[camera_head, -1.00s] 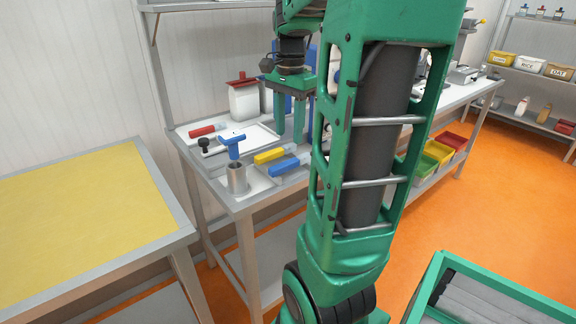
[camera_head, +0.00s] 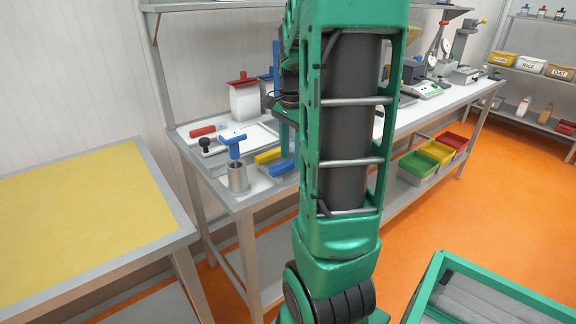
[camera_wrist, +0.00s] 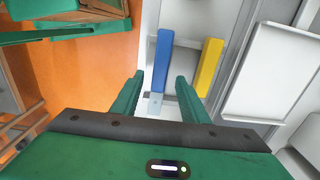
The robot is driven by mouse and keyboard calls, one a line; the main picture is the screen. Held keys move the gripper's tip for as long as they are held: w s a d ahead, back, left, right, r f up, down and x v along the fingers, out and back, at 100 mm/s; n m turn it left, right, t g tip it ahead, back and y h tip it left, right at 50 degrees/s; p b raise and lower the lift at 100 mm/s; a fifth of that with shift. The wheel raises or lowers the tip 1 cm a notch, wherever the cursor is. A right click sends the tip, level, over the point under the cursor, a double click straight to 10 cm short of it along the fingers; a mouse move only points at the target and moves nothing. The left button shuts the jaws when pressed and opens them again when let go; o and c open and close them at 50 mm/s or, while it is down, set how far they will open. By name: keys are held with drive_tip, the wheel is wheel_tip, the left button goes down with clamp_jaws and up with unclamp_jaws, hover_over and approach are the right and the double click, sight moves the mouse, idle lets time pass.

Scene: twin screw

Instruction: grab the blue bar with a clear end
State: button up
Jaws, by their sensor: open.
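The blue bar (camera_wrist: 163,62) lies on the bench top in the wrist view, with a pale, clear-looking end (camera_wrist: 155,104) toward my gripper. In the head view the blue bar (camera_head: 281,168) is partly hidden by my arm. My gripper (camera_wrist: 160,78) is open and empty. In the wrist view its two fingers appear on either side of the blue bar, seen from above; I cannot tell how high they are over it. In the head view my gripper (camera_head: 285,138) is mostly behind my arm.
A yellow bar (camera_wrist: 210,66) lies close to the right of the blue one. A blue T-handle (camera_head: 232,144) stands in a metal cup (camera_head: 237,178) near the bench corner. A red-handled bar (camera_head: 203,131) and a white container (camera_head: 245,101) are farther back.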

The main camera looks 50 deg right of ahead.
drive_tip(key=shift+f, duration=0.55)
clamp_jaws()
